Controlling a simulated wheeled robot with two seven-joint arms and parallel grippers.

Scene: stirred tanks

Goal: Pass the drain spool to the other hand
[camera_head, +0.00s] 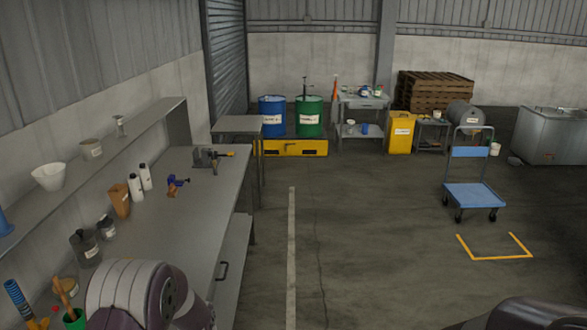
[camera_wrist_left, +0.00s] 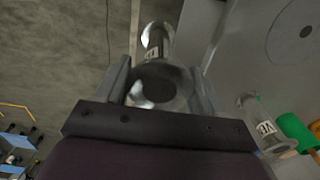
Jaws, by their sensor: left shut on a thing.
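The drain spool (camera_wrist_left: 157,52) shows in the left wrist view as a grey, shiny flanged tube with a pale label. My left gripper (camera_wrist_left: 160,70) is shut on it, with a finger on each side of the near end. The near round end faces the camera, and the far flange extends past the fingertips. In the head view, my left arm comes in at the bottom left, but its gripper and the spool are hidden. A dark part of my right arm shows at the bottom right; its gripper is out of view.
A workbench (camera_head: 190,215) along the left wall bears bottles, a blue tool (camera_head: 177,184) and a vise (camera_head: 205,157). A blue cart (camera_head: 472,195) stands right. The middle floor is clear.

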